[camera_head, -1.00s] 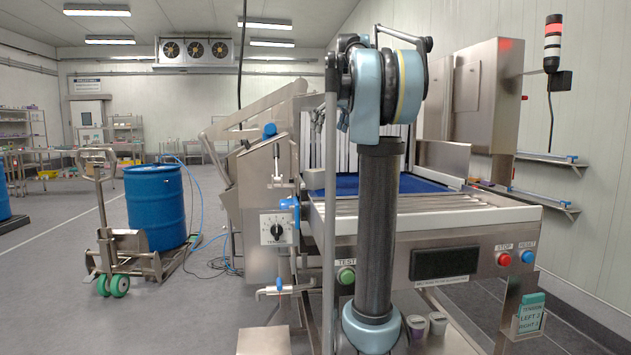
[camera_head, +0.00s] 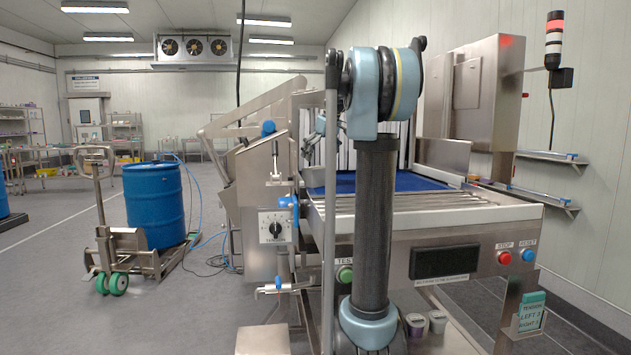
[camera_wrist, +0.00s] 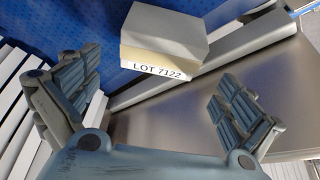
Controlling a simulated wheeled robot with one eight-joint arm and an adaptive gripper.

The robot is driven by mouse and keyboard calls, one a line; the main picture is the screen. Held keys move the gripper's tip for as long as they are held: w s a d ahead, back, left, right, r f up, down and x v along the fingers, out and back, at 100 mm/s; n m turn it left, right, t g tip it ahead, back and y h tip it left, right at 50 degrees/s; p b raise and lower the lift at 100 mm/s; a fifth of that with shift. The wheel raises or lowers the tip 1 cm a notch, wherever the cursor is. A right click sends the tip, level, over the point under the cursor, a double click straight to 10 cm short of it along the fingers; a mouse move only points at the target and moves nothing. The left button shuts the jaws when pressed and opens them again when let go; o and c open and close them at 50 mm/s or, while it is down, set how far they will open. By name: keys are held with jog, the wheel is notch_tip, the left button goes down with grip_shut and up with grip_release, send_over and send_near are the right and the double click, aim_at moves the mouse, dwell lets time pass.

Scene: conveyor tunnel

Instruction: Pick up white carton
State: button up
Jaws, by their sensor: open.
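The white carton (camera_wrist: 165,35) shows at the top middle of the wrist view. It looks greyish white, with a tan band and a label reading "LOT 7122" on its near side. It sits on the blue belt (camera_wrist: 100,25) beside a metal rail. My gripper (camera_wrist: 158,95) is open and empty, with its two ribbed fingers spread to the left and right. The carton is beyond the fingertips, roughly between them in the picture, and not held. In the head view, my arm hides most of the gripper, and I cannot make out the carton clearly.
The metal rail (camera_wrist: 235,50) runs along the belt's edge, close to the carton. White strips (camera_wrist: 15,95) lie at left in the wrist view. In the head view, the conveyor (camera_head: 430,205) has rollers at its near end, and a blue drum (camera_head: 155,205) stands at left.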

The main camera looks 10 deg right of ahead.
aim_at(317, 167)
jog(key=shift+s+x, duration=0.2)
jog(key=shift+x, duration=2.45)
jog(key=shift+d, duration=0.2)
jog(key=shift+c, duration=0.2)
jog(key=c, duration=1.1)
